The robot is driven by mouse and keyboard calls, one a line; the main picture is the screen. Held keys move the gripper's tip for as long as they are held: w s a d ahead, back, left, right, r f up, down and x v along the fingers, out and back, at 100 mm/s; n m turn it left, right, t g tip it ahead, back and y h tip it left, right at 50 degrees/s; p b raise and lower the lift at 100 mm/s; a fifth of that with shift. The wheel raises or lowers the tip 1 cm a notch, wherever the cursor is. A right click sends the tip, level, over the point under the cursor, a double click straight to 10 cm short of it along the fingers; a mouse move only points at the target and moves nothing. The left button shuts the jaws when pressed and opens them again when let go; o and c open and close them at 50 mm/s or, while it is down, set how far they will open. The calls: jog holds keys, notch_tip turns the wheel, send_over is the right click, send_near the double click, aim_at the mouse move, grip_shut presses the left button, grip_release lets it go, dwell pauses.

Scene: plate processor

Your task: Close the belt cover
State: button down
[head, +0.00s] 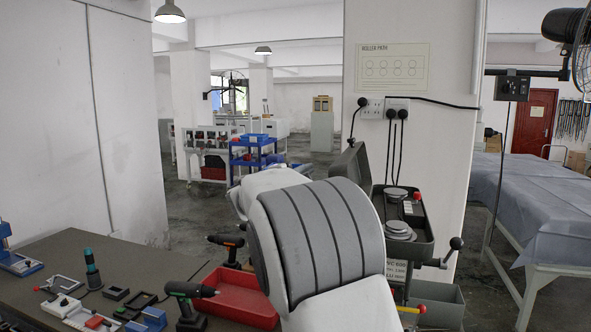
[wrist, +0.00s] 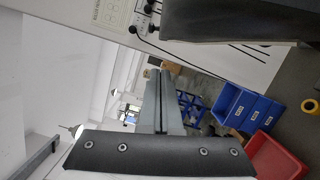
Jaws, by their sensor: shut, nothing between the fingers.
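The belt cover (head: 352,166) is a dark grey lid standing raised and tilted at the back left of the machine's top; my arm hides part of it. The open belt housing (head: 426,214) shows stepped metal pulleys (head: 399,228) inside. In the wrist view, my gripper (wrist: 160,72) has its two grey fingers together with nothing between them. A dark panel (wrist: 235,22) fills the top right there, apart from the fingertips in the picture; I cannot tell whether it is the cover. In the head view my arm hides my gripper.
A red tray (head: 240,300) and cordless drills (head: 190,301) lie on the workbench (head: 75,255) at left. A lever with a black knob (head: 456,243) sticks out at the machine's right. Blue bins (wrist: 245,108) show in the wrist view. A pillar with plugged cables (head: 397,107) stands behind.

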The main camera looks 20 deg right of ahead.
jog(key=d, duration=0.3)
jog(key=s+d+r+p, duration=0.1)
jog(key=shift+d, duration=0.2)
jog(key=shift+s, duration=0.1)
